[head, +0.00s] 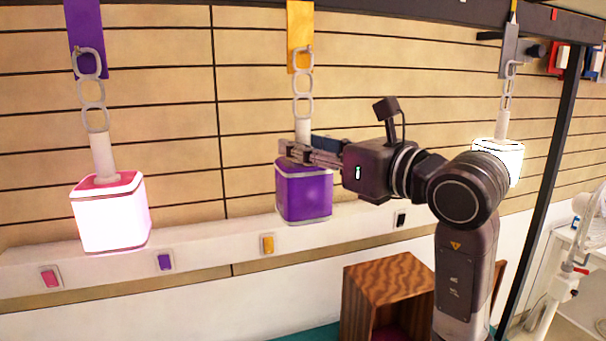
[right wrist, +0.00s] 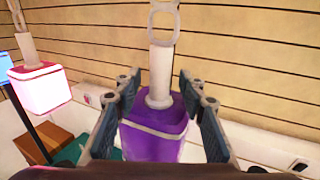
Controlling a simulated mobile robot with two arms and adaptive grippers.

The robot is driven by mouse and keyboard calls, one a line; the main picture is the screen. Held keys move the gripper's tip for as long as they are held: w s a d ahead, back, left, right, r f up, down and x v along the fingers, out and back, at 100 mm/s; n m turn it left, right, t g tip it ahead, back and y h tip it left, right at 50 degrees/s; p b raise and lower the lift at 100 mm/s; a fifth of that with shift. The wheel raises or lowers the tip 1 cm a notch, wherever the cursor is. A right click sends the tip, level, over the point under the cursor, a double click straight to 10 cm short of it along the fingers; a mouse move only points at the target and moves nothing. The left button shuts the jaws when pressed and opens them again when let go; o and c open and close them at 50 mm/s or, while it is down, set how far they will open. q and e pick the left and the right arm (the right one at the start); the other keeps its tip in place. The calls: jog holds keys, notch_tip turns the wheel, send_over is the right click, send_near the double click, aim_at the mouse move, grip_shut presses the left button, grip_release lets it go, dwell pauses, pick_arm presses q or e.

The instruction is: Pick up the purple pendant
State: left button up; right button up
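The purple pendant (head: 304,192) is a cube lamp with a white stem, hanging upright by chain links from an orange strap (head: 300,35). My right gripper (head: 297,152) reaches in from the right at the height of its stem, just above the cube. In the right wrist view, the purple cube (right wrist: 152,142) and stem show between the two spread fingers of my right gripper (right wrist: 160,88). The gripper is open, with gaps beside the stem. The cube's lower part is hidden in that view. My left gripper is not in view.
A lit pink-topped pendant (head: 110,214) hangs at left from a purple strap. A white pendant (head: 514,158) hangs at right, partly behind my arm. A ledge with coloured switches (head: 164,262) runs along the slatted wall. A wooden box (head: 390,278) stands below.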

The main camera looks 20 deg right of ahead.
jog(key=shift+w+a, duration=0.2)
jog(key=shift+w, duration=0.25)
grip_shut()
jog(key=shift+s+r, duration=0.1)
